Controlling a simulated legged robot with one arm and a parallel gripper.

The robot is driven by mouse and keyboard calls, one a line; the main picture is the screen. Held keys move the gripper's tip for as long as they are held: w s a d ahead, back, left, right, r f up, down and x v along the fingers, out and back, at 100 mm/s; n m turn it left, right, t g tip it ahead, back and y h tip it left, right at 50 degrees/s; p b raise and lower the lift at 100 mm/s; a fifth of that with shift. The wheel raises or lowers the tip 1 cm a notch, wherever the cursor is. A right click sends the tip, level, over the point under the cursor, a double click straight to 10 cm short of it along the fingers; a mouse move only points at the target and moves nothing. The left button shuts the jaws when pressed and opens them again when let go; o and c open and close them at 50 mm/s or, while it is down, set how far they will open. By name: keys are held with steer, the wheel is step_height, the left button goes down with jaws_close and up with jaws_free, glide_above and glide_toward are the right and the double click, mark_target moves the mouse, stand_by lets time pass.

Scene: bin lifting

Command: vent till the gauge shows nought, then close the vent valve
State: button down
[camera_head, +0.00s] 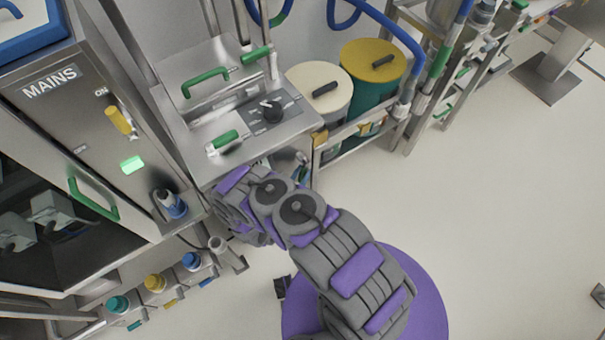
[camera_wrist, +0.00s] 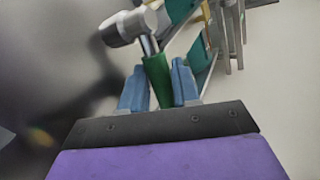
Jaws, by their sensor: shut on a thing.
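In the wrist view, my gripper (camera_wrist: 159,88) has its two blue fingers shut around a green handle (camera_wrist: 157,72). The handle joins a bright metal stem and a steel, pipe-like fitting (camera_wrist: 122,27); it looks like a valve handle, but no label shows there. In the head view, my arm reaches to the front of a steel unit (camera_head: 210,172), and my gripper's fingertips and the held handle are hidden behind the arm and the unit. I cannot make out a gauge face or its reading in either view.
The steel unit's top carries a black knob (camera_head: 272,110), a green lid handle (camera_head: 205,82) and green-gripped levers (camera_head: 222,141). The MAINS cabinet (camera_head: 60,85) stands at left. Cream-lidded (camera_head: 318,88) and yellow-lidded drums (camera_head: 372,62) stand behind.

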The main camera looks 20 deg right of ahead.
steer(key=shift+w+a+r+t, duration=0.3)
steer(key=shift+w+a+r, duration=0.1)
steer(key=shift+w+a, duration=0.3)
steer(key=c, duration=1.2)
jaws_free()
steer(key=shift+s, duration=0.2)
